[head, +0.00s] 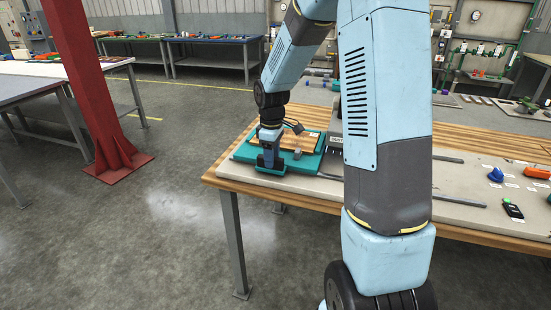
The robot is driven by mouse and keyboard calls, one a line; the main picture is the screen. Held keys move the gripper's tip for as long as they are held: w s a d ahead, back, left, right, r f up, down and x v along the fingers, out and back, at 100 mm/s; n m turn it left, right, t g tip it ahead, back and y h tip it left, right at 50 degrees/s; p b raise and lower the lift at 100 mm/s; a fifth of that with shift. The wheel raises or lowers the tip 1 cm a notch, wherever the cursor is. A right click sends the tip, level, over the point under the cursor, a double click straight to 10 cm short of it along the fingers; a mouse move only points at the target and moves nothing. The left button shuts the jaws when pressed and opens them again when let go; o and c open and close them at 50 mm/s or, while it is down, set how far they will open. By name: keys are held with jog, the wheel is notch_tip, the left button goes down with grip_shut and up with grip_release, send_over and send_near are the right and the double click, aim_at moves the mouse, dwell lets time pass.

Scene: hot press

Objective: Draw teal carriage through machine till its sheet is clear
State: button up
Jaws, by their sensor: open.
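The teal carriage (247,155) lies at the left end of the table, with a wooden sheet (292,142) on top of it. My gripper (268,165) points down at the carriage's front left part, in front of the sheet. The jaws are open, but their tips are small here and I cannot tell whether they touch the carriage. A grey machine (337,128) stands just right of the carriage. My own arm hides most of the machine, so I cannot tell how much of the carriage or sheet is inside it.
The wooden table (212,178) has a free left edge close to the carriage. A grey rail (460,201) runs along its front. A blue object (496,174) and a black device (513,210) lie at right. A red column (85,80) stands left, with open floor between.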

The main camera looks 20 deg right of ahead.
jog(key=shift+f, duration=0.6)
jog(key=shift+c, duration=0.4)
grip_shut()
